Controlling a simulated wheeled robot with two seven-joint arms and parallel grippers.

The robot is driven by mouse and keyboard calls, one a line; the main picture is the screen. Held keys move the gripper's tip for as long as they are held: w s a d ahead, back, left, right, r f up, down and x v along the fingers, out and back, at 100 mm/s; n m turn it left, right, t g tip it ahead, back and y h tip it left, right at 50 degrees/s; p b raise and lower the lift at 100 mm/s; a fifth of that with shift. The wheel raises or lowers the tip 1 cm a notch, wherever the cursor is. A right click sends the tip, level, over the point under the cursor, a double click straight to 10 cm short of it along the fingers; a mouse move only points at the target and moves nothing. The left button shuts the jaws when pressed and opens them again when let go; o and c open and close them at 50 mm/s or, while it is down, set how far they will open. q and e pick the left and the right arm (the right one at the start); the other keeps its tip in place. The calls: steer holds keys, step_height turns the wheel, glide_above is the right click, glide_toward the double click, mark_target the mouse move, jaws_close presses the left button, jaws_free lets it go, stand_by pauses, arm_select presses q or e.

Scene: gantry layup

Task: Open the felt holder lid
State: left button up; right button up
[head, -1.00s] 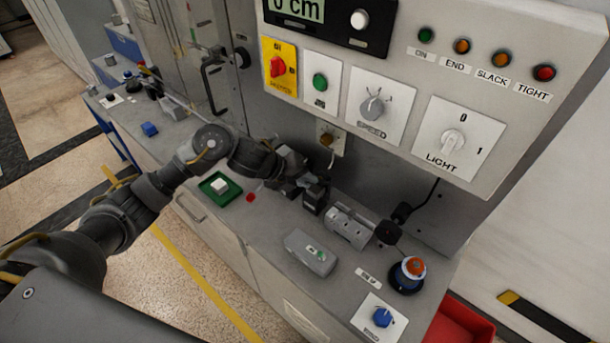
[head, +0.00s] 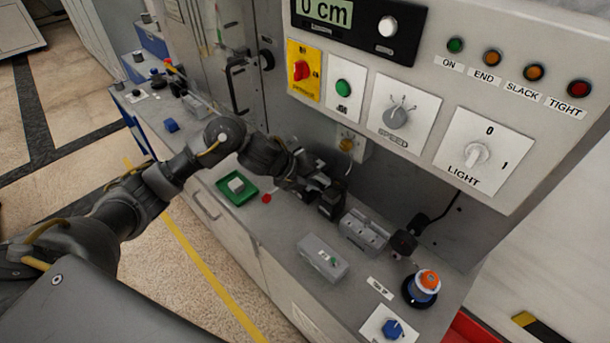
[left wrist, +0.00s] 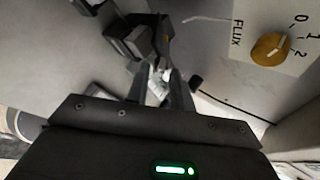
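My left gripper (head: 318,190) is low over the bench, close beside a small dark block (head: 331,206). This block may be the felt holder; I cannot tell for sure, nor whether a lid on it is raised. In the left wrist view, the two fingers of my left gripper (left wrist: 160,88) stand apart with a gap between them. A dark block with a grey face (left wrist: 138,42) is just beyond the fingers, left of centre. Small pale parts show through the gap, too unclear to name. Contact between fingers and block cannot be told. My right gripper is not in view.
A grey clamp-like block (head: 363,232), a grey box (head: 323,257) and an orange-topped blue button (head: 422,287) stand right of the gripper. A green tray (head: 237,187) lies left. The control panel (head: 440,110) overhangs behind; the FLUX knob (left wrist: 270,49) is close.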

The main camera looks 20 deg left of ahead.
arm_select(q)
steer(key=b+v, duration=0.1)
steer(key=v, duration=0.7)
steer(key=shift+a+r, duration=0.1)
steer(key=shift+c, duration=0.3)
